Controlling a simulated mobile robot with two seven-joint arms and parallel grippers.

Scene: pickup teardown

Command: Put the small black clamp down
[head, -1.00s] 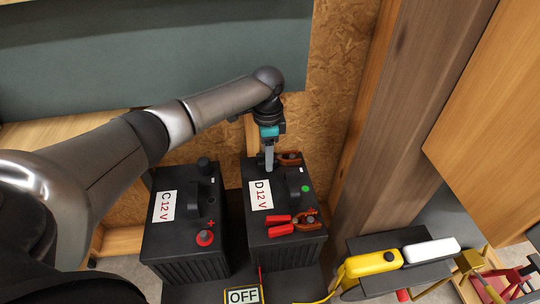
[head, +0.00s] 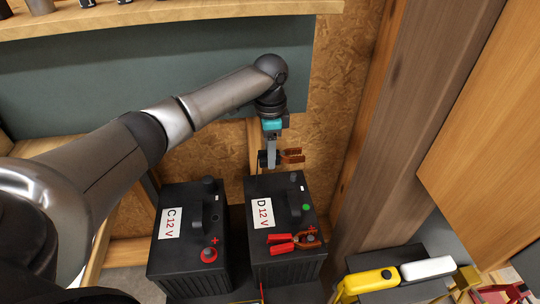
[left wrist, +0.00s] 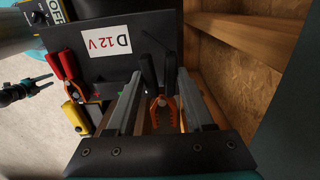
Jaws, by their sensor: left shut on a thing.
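The small black clamp, with black handles and copper jaws (head: 292,155), is held in my left gripper (head: 270,160). It appears raised just above the back edge of battery D (head: 285,268), jaws pointing right. In the left wrist view the clamp's copper jaws (left wrist: 162,114) and black handles show between the two grey fingers (left wrist: 150,88), which are shut on it. A red clamp (head: 281,239) with copper jaws lies at the front of battery D's top; it also shows in the left wrist view (left wrist: 68,65).
Battery C (head: 186,272) stands just left of battery D, with a red terminal (head: 209,254). A wooden post (head: 390,150) rises at the right. Yellow (head: 372,281) and white (head: 427,268) items lie on a dark surface at the lower right. A wooden shelf (head: 180,14) runs above.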

